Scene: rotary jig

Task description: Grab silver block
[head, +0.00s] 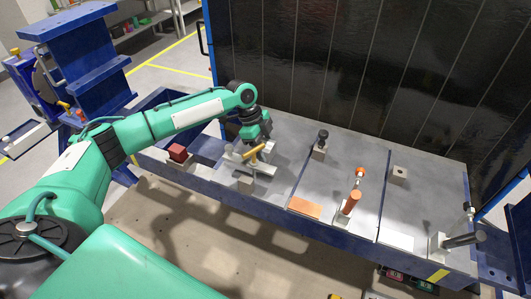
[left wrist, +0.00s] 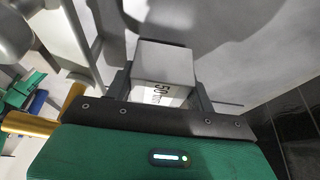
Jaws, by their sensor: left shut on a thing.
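The silver block (left wrist: 163,66) sits between the two fingers of my left gripper (left wrist: 162,90) in the left wrist view. It is a pale metal block with dark "50" lettering on its near face. My left gripper is shut on it, with one finger against each side. In the head view my left gripper (head: 260,146) points down at the back of the left bench section, behind a fixture with a gold handle (head: 254,150). The block is mostly hidden there, and I cannot tell whether it touches the bench. My right gripper is not in view.
The grey bench (head: 334,173) has blue edges. A red block (head: 178,153) stands left of the fixture. A black-knobbed post (head: 322,139), a copper cylinder (head: 351,202) and a small grey block (head: 399,174) stand to the right. A dark panel wall (head: 345,70) rises close behind.

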